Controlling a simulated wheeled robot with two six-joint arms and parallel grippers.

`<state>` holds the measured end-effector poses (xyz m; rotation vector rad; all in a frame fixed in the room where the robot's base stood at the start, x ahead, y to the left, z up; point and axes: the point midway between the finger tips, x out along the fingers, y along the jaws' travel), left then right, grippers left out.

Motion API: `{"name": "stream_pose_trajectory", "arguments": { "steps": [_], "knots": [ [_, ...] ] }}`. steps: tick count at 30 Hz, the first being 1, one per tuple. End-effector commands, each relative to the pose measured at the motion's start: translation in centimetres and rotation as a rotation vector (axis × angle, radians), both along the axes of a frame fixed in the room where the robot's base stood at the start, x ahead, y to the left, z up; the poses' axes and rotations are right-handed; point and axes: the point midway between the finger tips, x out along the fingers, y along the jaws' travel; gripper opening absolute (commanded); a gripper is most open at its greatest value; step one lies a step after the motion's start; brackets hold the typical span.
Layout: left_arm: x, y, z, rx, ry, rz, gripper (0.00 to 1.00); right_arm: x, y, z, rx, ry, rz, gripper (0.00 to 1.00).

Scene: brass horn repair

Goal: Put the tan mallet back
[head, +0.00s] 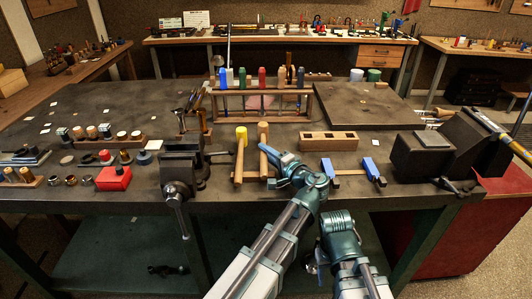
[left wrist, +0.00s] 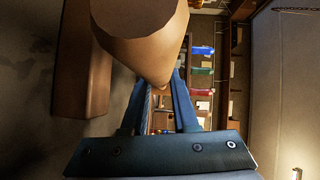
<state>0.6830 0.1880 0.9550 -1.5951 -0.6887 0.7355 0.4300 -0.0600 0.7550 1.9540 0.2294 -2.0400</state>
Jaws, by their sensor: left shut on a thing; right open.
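My left gripper (head: 272,157) is shut on the tan mallet (head: 265,151), above the bench just right of a yellow-headed mallet (head: 240,138). In the left wrist view, the tan mallet's broad rounded end (left wrist: 140,30) fills the top middle and tapers down between the blue fingers (left wrist: 160,100). The gripper hides part of the mallet in the head view, so I cannot tell whether it touches the wood below. My right arm shows low in the middle of the head view; its fingers do not show.
A tool rack (head: 262,104) with coloured handles stands behind. A wooden block with square holes (head: 329,141) and a blue-ended clamp (head: 371,168) lie to the right. A dark vise (head: 183,165) is on the left. A brown wooden piece (left wrist: 83,60) is close beside the mallet.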

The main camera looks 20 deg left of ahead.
Motion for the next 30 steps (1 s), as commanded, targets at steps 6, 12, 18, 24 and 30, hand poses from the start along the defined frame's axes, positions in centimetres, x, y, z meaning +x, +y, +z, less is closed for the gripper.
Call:
{"name": "stream_pose_trajectory", "arguments": {
  "steps": [6, 12, 18, 24, 30],
  "knots": [
    [0.01, 0.0, -0.79, 0.002, -0.001, 0.0, 0.0, 0.0, 0.0, -0.83, 0.0, 0.0, 0.0, 0.5],
    [0.0, 0.0, -0.71, 0.002, -0.001, 0.0, 0.0, 0.0, 0.0, -0.74, 0.0, 0.0, 0.0, 0.5],
    [0.01, 0.0, -0.84, 0.002, -0.001, 0.0, 0.0, 0.0, 0.0, -0.88, 0.0, 0.0, 0.0, 0.5],
    [0.01, 0.0, -1.22, 0.002, -0.001, 0.0, 0.0, 0.0, 0.0, -1.26, 0.0, 0.0, 0.0, 0.5],
    [0.0, 0.0, -1.6, 0.002, -0.001, 0.0, 0.0, 0.0, 0.01, -1.64, 0.0, 0.0, 0.0, 0.5]
  ]
}}
